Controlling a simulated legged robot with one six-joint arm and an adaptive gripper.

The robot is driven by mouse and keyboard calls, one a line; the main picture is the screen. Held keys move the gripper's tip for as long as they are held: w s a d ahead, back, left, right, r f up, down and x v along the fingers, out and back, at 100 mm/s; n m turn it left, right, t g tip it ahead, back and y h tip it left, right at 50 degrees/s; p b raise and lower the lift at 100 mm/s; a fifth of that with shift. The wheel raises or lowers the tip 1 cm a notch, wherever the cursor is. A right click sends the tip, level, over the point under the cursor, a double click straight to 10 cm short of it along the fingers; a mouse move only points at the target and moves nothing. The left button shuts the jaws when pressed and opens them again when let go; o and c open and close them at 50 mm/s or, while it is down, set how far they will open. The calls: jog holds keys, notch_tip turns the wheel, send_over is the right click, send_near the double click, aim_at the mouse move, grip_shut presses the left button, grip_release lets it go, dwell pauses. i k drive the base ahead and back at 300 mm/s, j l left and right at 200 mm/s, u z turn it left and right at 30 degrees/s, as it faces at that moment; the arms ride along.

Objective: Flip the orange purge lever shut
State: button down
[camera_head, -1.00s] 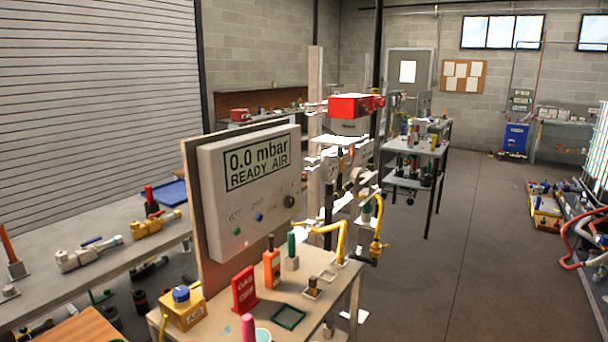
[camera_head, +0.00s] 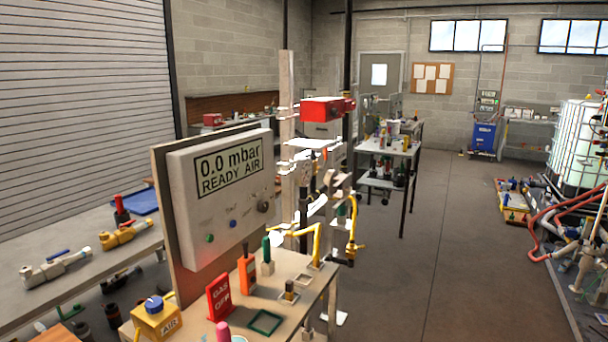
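I cannot make out an orange purge lever for certain. Yellow pipework (camera_head: 317,240) rises from the small bench at centre, below the rack with the red box (camera_head: 322,109); any small lever among these fittings is too small to tell. An orange upright object with a dark top (camera_head: 246,274) stands on the same bench. A grey-white panel (camera_head: 222,192) reading "0.0 mbar READY AIR" stands behind it on a board. My gripper is not in view.
The small bench (camera_head: 285,302) also holds a red "GAS OFF" sign (camera_head: 219,297), a yellow air box (camera_head: 156,318) and a green frame (camera_head: 265,322). Open floor (camera_head: 440,270) lies right of the bench. Red hoses and a caged white tank (camera_head: 577,145) stand far right.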

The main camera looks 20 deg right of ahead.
aim_at(322, 168)
jog(key=i+l, duration=0.55)
jog(key=l, duration=0.15)
jog(key=i+l, duration=0.55)
jog(key=l, duration=0.15)
jog(key=i+l, duration=0.55)
jog(key=l, duration=0.15)
